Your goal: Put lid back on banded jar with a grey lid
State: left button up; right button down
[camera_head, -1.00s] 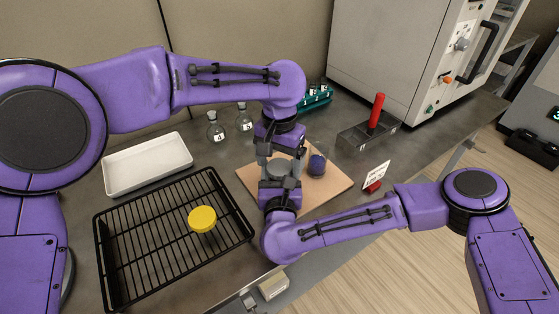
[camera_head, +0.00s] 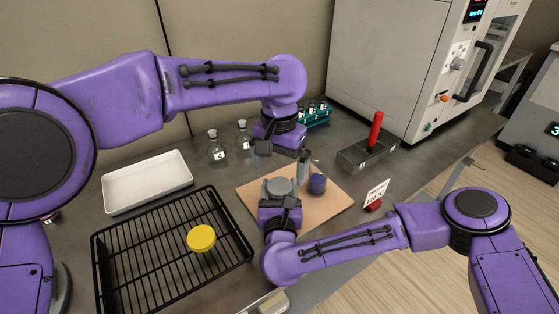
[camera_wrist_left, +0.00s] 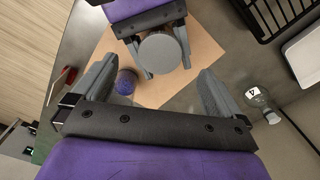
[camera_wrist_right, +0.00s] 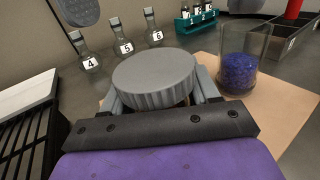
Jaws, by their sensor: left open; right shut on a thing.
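The round grey lid (camera_head: 279,187) with a ribbed side lies level over the tan board, and its rim shows in the right wrist view (camera_wrist_right: 155,78). The lid covers the jar body, so its band is hidden. My right gripper (camera_head: 279,200) is shut below the lid, with a finger on either side; I take it to hold the jar, though the contact is hidden. My left gripper (camera_head: 282,157) is open and empty, above and behind the lid. The left wrist view shows the lid (camera_wrist_left: 160,53) beyond the spread fingers, apart from them.
A glass beaker of blue granules (camera_head: 317,182) stands right of the lid on the tan board (camera_head: 335,200). A yellow lid (camera_head: 201,238) lies on the black rack (camera_head: 125,260). Numbered flasks (camera_head: 216,150) stand behind, and a white tray (camera_head: 147,180) is at left.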

jog(key=shift+c, duration=0.9)
grip_release()
pick_arm(q)
notch_tip(320, 180, up, 12)
pick_arm(e)
jog(key=s+b, duration=0.2)
jog(key=s, duration=0.7)
jog(key=shift+s, duration=0.25)
pick_arm(q)
jog(key=shift+f, duration=1.25)
pick_arm(e)
jog(key=shift+s+d, duration=0.15)
jog(key=shift+s, duration=0.4)
